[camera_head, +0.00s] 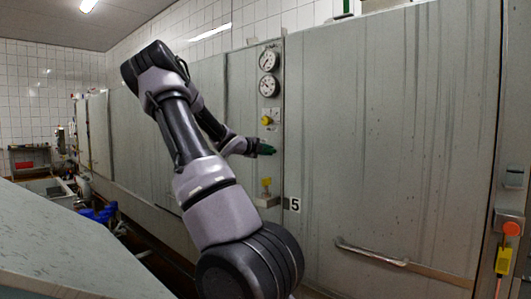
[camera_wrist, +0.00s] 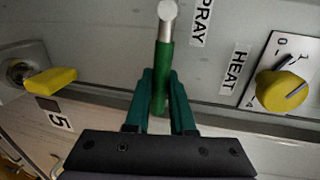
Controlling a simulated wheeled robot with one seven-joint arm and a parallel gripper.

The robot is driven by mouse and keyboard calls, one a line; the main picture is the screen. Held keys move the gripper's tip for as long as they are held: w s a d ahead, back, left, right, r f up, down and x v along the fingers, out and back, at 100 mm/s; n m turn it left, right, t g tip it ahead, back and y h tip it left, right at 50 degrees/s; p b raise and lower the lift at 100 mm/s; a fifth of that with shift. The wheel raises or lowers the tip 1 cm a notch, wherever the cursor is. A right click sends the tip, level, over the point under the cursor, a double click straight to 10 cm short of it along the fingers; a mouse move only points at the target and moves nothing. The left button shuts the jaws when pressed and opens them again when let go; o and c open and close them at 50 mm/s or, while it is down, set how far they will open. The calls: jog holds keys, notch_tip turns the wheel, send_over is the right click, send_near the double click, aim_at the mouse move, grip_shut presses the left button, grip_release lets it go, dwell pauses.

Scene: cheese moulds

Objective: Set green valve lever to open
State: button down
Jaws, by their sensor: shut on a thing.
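The green valve lever (camera_wrist: 163,75) stands at the centre of the wrist view, a green sleeve with a round metal end at its top. My gripper (camera_wrist: 162,100) has its two teal fingers closed around the lower part of the green sleeve. In the head view my gripper (camera_head: 266,150) is at the grey panel, between the upper yellow knob and the lower yellow handle. The lever cannot be told apart from the fingers there. No open or shut mark for the lever can be read.
A yellow knob (camera_wrist: 281,90) by the HEAT label is close on the right, and a yellow handle (camera_wrist: 50,80) is on the left. Two gauges (camera_head: 268,73) sit above my gripper. A long rail (camera_head: 372,252) runs low on the large panel to the right.

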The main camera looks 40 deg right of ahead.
jog(key=shift+w, duration=0.1)
jog(key=c, duration=0.8)
grip_release()
jog(key=shift+a, duration=0.1)
jog(key=v, duration=1)
jog(key=shift+a+r, duration=0.1)
jog(key=shift+a, duration=0.2)
